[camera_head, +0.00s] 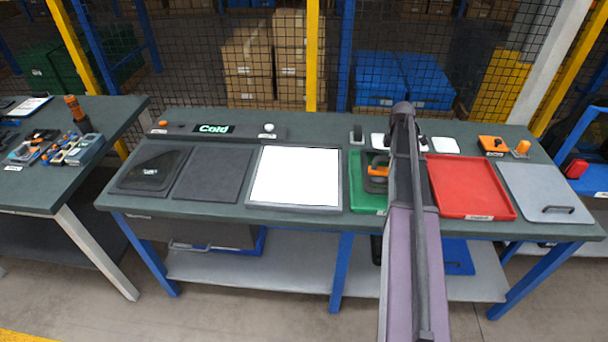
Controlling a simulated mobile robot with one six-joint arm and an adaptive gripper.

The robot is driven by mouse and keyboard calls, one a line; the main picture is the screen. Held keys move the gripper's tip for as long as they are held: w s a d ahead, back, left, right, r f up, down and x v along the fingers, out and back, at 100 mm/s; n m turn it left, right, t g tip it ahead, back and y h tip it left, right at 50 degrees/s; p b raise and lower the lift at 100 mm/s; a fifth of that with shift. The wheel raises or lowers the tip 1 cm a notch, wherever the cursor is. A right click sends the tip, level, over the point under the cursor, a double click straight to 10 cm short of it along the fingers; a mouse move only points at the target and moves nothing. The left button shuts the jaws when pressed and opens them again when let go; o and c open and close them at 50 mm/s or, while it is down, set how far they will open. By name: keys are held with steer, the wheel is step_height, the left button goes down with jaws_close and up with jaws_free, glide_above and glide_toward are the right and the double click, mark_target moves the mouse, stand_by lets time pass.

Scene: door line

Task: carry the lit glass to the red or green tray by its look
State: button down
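A bright white lit panel (295,177) in a grey frame lies flat at the middle of the bench; no separate glass can be made out on it. The red tray (468,187) lies right of my arm and looks empty. The green tray (365,199) lies just left of my arm and is partly hidden by it. A small orange and dark shape (377,172) shows over the green tray; I cannot tell whether it is part of my gripper or a separate thing. My arm reaches over the bench between the trays. My gripper's fingers cannot be made out.
A dark pad (213,174) and a glossy black cover (153,169) lie left of the panel. A bar with a "Cold" display (214,129) stands behind them. A grey lidded plate (550,193) lies far right. A cluttered side table (45,177) stands left. Mesh fencing closes the back.

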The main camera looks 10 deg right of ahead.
steer(key=shift+f+b, duration=1.15)
steer(key=shift+f, duration=0.15)
steer(key=shift+f+b, duration=0.35)
steer(key=shift+c, duration=2.3)
jaws_free()
steer(key=shift+r, duration=0.15)
step_height(320, 180, up, 9)
steer(key=p, duration=0.9)
steer(key=w+a, duration=0.4)
steer(key=a, duration=0.9)
steer(key=w+a, duration=0.3)
steer(key=a, duration=1)
steer(key=shift+w+a+f, duration=0.15)
steer(key=shift+w+f, duration=0.1)
steer(key=shift+w, duration=0.15)
